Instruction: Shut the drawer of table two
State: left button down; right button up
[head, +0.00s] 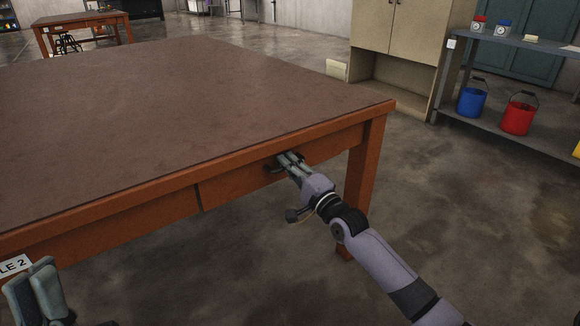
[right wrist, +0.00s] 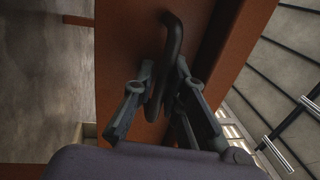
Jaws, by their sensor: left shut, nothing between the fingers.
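Table two (head: 190,85) has a brown top and an orange-brown wooden frame; part of its label (head: 14,266) shows at the lower left. Its drawer (head: 232,184) is in the front apron, towards the right leg. The drawer front looks about level with the apron; I cannot tell whether a small gap remains. My right gripper (head: 287,160) is at the dark drawer handle. In the right wrist view the fingers (right wrist: 165,68) close in on both sides of the handle (right wrist: 174,32). My left gripper (head: 30,275) is shut and empty at the lower left, near the label.
A shelf (head: 500,38) with a blue bucket (head: 472,102) and a red bucket (head: 518,118) stands at the right. A beige cabinet (head: 398,35) is behind the table. Another table (head: 82,19) is far left. The floor right of table two is clear.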

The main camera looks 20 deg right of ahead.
jog(key=shift+o, duration=0.2)
jog(key=shift+s, duration=0.1)
jog(key=v, duration=1.1)
jog(key=shift+s+d, duration=0.15)
jog(key=shift+s, duration=0.2)
jog(key=shift+f, duration=0.15)
